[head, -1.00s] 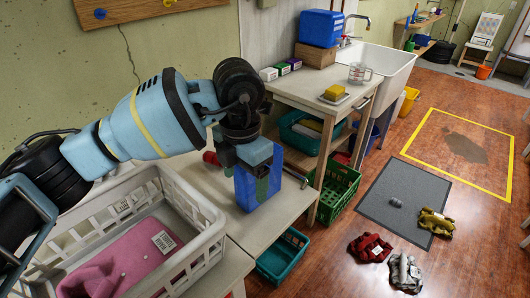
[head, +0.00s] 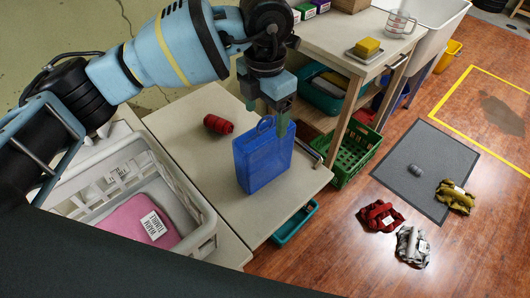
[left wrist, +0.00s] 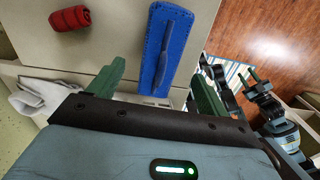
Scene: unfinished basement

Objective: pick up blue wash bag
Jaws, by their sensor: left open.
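The blue wash bag (head: 260,165) stands upright on the pale table, with a loop handle on top. In the left wrist view the wash bag (left wrist: 180,38) is seen from above as a narrow blue shape with its handle along the middle. My left gripper (head: 272,122) is open, pointing down at the bag's top edge. Its green fingers (left wrist: 155,88) lie to either side of the bag's near end in the wrist view; I cannot tell whether they touch it. My right gripper (left wrist: 256,80) appears small at the right of the wrist view, its opening unclear.
A red rolled item (head: 217,125) lies left of the bag on the table (head: 195,115). A pale basket (head: 203,230) holding a pink item (head: 140,220) is at the lower left. A green crate (head: 352,158) and a teal bin (head: 290,226) sit lower beside the table.

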